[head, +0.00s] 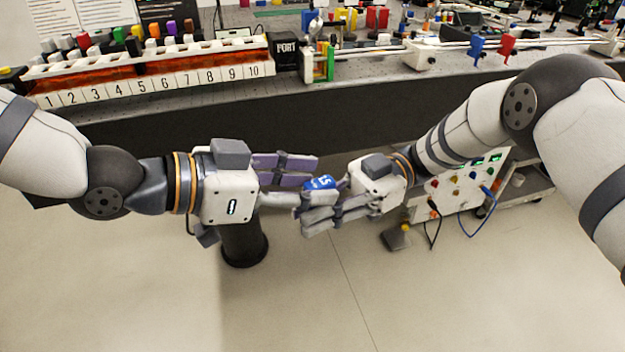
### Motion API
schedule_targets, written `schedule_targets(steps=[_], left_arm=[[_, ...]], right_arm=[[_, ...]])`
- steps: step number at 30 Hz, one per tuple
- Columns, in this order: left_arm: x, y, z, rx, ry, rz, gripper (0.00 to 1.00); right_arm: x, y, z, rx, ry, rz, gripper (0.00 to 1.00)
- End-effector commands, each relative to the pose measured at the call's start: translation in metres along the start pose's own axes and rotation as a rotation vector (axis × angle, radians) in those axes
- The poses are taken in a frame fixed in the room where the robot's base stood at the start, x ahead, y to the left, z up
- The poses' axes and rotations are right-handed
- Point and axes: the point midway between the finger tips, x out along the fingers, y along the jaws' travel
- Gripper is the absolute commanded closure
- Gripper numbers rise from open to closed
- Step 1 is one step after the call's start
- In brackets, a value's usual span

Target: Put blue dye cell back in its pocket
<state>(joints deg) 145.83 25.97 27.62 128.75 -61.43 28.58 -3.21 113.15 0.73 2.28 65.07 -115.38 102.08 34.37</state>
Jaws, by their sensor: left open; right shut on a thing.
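The blue dye cell (320,183) has a blue top with a white mark and sits between my two hands, in front of the bench. My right gripper (310,213) is shut on it; the fingers hide its lower part. My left gripper (306,182) is open, its fingers spread close beside the cell and overlapping the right fingers in the picture. I cannot tell whether the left fingers touch it. The numbered white rack (160,83) stands on the bench at the upper left, with several coloured caps along its back. The pockets' insides are hard to see.
A black PORT box (284,50) and a small holder with green and yellow sides (318,63) stand right of the rack. Optics on rails fill the bench's right side. A cart with cables (465,190) stands below right.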

Motion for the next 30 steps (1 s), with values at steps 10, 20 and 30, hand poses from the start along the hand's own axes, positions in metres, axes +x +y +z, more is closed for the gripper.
schedule_targets(steps=[10, 20, 30], left_arm=[[0.0135, 0.0006, -0.0006, 0.001, 0.002, 0.000, 0.58], [0.0132, 0.0009, -0.0004, 0.000, 0.001, 0.002, 1.00], [0.0131, 0.0008, -0.0004, 0.000, 0.001, 0.001, 1.00]], right_arm=[[0.0001, 0.0001, -0.0004, -0.001, 0.000, 0.000, 1.00], [0.0000, 0.0003, -0.0003, -0.001, -0.001, 0.001, 1.00], [-0.0001, 0.0002, -0.0003, -0.001, 0.000, 0.001, 0.63]])
